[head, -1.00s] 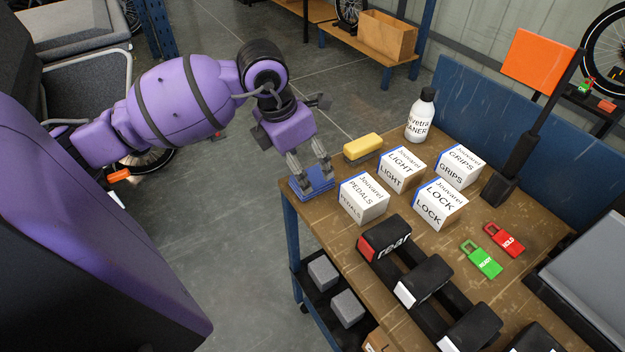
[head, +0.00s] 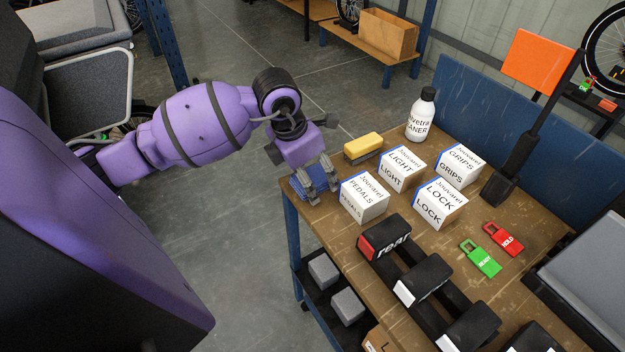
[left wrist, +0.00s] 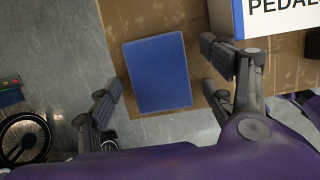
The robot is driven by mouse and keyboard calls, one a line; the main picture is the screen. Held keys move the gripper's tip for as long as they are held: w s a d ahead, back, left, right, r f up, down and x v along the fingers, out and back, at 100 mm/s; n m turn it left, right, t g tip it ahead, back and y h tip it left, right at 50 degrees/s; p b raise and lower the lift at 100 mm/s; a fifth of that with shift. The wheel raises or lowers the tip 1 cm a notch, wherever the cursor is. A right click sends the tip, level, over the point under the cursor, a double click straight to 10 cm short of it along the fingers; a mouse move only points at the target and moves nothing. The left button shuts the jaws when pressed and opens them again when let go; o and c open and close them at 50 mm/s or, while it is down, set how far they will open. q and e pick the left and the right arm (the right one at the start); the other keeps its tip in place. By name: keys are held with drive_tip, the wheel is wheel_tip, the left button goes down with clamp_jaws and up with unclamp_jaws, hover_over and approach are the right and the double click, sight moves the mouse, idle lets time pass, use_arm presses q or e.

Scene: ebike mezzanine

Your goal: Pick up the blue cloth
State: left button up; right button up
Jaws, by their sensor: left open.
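The blue cloth (head: 312,183) is a flat folded rectangle at the near left corner of the wooden workbench. In the left wrist view the cloth (left wrist: 157,73) lies between the open fingers, with its lower end close to the bench edge. My left gripper (head: 321,197) is above the cloth, pointing down, its fingers covering part of it. In the left wrist view the gripper (left wrist: 165,80) is open, with one finger on each side of the cloth. I cannot tell whether the fingertips touch the bench. My right gripper is not in view.
The white PEDALS box (head: 364,199) stands close to the right of the gripper. A yellow-topped brush (head: 362,147) lies behind. LIGHT (head: 402,168), LOCK (head: 440,203) and GRIPS (head: 459,166) boxes stand further right. Open floor (head: 235,225) lies left of the bench.

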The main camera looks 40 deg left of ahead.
sight(315, 174)
use_arm(q)
drive_tip(key=shift+f, duration=0.15)
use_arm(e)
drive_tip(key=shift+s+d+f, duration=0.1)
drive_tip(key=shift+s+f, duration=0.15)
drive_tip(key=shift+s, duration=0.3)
use_arm(q)
drive_tip(key=c, duration=1.2)
drive_tip(key=shift+r, duration=0.55)
drive_tip(key=shift+c, duration=0.3)
wheel_tip(315, 174, up, 3)
drive_tip(key=shift+w+a+f, duration=0.1)
drive_tip(key=s+r, duration=0.9)
drive_tip(key=s, duration=0.5)
drive_tip(key=shift+d+r+p, duration=0.25)
drive_tip(key=shift+r+p, duration=0.05)
drive_tip(key=shift+p, duration=0.1)
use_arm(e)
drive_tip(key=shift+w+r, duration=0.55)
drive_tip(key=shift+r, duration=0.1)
